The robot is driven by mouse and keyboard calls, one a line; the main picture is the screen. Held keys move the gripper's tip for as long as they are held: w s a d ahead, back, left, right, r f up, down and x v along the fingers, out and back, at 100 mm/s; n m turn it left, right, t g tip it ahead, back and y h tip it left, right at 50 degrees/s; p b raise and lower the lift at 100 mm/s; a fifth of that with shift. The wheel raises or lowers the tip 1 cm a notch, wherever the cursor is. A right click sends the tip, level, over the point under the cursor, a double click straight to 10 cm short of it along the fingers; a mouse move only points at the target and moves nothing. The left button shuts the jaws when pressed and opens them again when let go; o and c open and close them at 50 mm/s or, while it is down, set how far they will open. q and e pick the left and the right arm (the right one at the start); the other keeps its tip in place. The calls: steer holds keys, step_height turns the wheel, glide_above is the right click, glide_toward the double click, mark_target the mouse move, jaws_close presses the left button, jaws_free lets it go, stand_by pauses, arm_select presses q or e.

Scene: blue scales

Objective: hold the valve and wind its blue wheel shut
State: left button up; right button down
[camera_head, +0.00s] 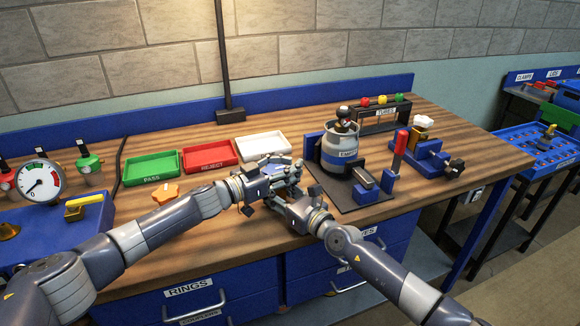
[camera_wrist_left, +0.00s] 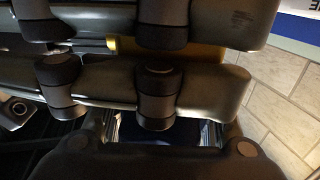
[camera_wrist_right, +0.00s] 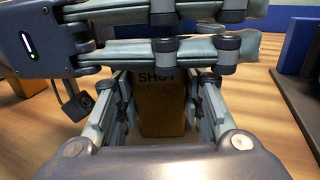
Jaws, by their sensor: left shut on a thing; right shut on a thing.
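The valve is almost wholly hidden between my two grippers in the head view. In the right wrist view its amber body (camera_wrist_right: 160,112), marked SHUT, stands between the fingers of my right gripper (camera_head: 290,203), which is shut on it. My left gripper (camera_head: 280,178) meets the right one from the left and is shut on the valve's wheel side; the fingers cover the wheel. A yellow part (camera_wrist_left: 203,53) shows behind the fingers in the left wrist view. The blue of the wheel cannot be made out clearly, nor how far it is turned.
Green PASS (camera_head: 151,168), red REJECT (camera_head: 209,156) and white (camera_head: 262,148) trays lie behind the grippers. An orange knob (camera_head: 166,193) lies near my left forearm. A labelled canister (camera_head: 340,145) and blue fixtures stand close to the right. A gauge (camera_head: 40,181) stands far left.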

arm_select(q)
steer(key=shift+w+a+f, duration=0.15)
steer(key=shift+a+f, duration=0.05)
steer(key=shift+a, duration=0.2)
steer(key=o, duration=1.1)
steer(key=shift+c, duration=0.2)
steer(key=shift+d, duration=0.15)
steer(key=shift+r, duration=0.1)
steer(key=v, duration=1.2)
steer(key=shift+o, duration=0.2)
